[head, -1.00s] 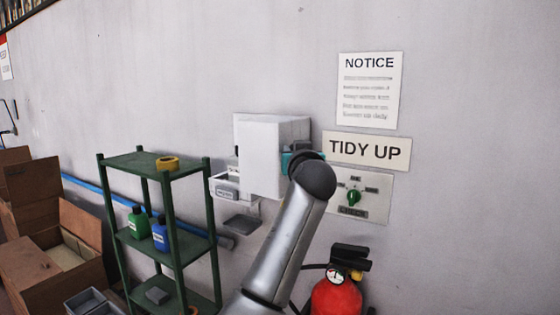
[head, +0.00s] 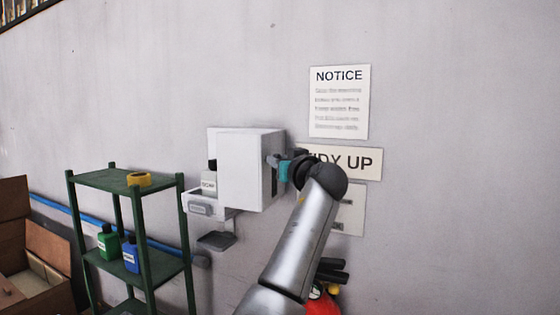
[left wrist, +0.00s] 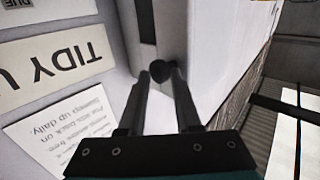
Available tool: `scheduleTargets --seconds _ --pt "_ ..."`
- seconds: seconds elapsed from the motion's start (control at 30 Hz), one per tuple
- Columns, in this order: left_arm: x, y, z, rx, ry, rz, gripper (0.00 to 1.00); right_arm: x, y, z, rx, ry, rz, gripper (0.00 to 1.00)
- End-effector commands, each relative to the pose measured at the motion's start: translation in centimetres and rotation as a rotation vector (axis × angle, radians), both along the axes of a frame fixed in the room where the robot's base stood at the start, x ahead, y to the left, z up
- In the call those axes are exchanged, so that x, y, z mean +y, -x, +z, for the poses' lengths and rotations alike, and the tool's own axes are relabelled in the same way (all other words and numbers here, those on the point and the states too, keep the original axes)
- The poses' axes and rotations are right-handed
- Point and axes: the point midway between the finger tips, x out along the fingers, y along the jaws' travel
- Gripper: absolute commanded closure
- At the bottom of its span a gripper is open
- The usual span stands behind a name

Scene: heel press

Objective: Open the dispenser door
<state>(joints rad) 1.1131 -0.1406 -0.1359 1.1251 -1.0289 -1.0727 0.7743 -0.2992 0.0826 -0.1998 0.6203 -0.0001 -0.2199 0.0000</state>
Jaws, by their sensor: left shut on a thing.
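The white box-shaped dispenser (head: 240,165) is on the wall in the head view. A soap bottle (head: 208,184) shows at its left side, above a small drawer-like tray (head: 200,207). My left gripper (head: 276,162) is at the dispenser's right side, partly hidden by its own arm. In the left wrist view a dark round knob (left wrist: 162,75) sits between the fingertips, against a pale face of the dispenser (left wrist: 172,35). The left gripper is shut on this knob. I cannot tell how far the door stands open. My right gripper is not in view.
A green shelf (head: 120,180) with a tape roll (head: 138,179) and bottles stands left of the dispenser. A notice (head: 340,102) and a "TIDY UP" sign (head: 355,162) hang to the right. A red fire extinguisher (head: 318,305) is low behind my arm.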

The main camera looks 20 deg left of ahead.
Motion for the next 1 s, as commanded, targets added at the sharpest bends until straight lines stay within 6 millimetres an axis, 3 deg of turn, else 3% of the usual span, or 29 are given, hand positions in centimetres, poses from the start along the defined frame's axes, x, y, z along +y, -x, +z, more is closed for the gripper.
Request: scheduleTargets --seconds 0.03,0.1,0.13,0.4,0.77,1.0 --pt "0.1 -0.1 0.9 -0.020 -0.009 -0.009 1.00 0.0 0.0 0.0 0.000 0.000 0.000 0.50" --pt "0.1 -0.1 0.9 -0.020 -0.009 -0.009 1.00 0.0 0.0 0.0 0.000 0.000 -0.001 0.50" --pt "0.1 -0.1 0.9 -0.020 -0.009 -0.009 0.65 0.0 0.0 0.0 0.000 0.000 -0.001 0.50" --pt "0.0 -0.2 0.6 -0.014 -0.007 -0.011 0.35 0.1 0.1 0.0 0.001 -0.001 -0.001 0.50" --pt "-0.2 0.0 -0.1 -0.002 0.001 -0.008 0.33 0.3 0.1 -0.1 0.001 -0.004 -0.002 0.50" --pt "-1.9 2.1 0.0 -0.011 -0.002 -0.013 0.33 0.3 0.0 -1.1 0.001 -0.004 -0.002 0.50"
